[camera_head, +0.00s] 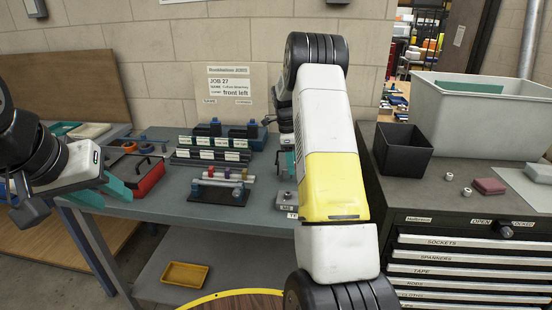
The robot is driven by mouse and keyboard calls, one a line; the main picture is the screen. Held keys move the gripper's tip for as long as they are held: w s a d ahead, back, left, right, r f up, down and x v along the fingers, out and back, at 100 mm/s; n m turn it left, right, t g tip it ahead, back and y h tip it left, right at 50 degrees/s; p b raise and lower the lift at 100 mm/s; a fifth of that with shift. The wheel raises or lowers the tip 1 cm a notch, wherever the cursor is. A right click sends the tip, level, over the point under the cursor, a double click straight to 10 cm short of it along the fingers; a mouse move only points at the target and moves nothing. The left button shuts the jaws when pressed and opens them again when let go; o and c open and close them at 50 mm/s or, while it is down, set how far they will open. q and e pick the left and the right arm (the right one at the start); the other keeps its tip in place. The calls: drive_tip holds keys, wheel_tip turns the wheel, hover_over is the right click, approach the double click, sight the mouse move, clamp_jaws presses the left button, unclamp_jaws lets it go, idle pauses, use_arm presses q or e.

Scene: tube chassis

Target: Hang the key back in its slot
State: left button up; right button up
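I cannot make out the key or its slot with certainty. A small grey block (286,200) with a knob on top and a label stands on the workbench below my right gripper. My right gripper (289,161) is over the bench's right part; its teal fingers are mostly hidden behind my white and yellow forearm, and I cannot see whether they hold anything. My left gripper (106,192) is at the bench's left front edge, its two teal fingers apart with nothing visible between them.
The workbench (225,218) carries a labelled rack (212,148), a dark stand with coloured-top parts (220,187) and a red tray (150,180). A job sheet (232,88) is behind. At right, a drawer cabinet (470,265) holds a black bin (402,150) and grey tub (480,118).

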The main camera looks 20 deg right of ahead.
drive_tip(key=r, duration=0.7)
drive_tip(key=shift+w+a+r, duration=0.2)
drive_tip(key=shift+a+r, duration=0.2)
drive_tip(key=s+a+r+n+t+y, duration=0.1)
drive_tip(key=s+a+r+n+t, duration=0.1)
drive_tip(key=s+a+r+n, duration=0.4)
drive_tip(key=s+a+r+n+t+y, duration=0.1)
drive_tip(key=s+a+r+n+t, duration=0.15)
drive_tip(key=s+r+n, duration=0.4)
drive_tip(key=s+a+n+t, duration=0.1)
drive_tip(key=s+a+n, duration=0.3)
drive_tip(key=s, duration=0.7)
drive_tip(key=s+a+r+n+t+y, duration=0.1)
drive_tip(key=s+a+n, duration=0.3)
drive_tip(key=s+n, duration=0.3)
drive_tip(key=s, duration=0.3)
drive_tip(key=shift+s+a+r, duration=0.15)
drive_tip(key=shift+s+a, duration=0.15)
drive_tip(key=shift+s, duration=0.1)
drive_tip(key=shift+c, duration=0.4)
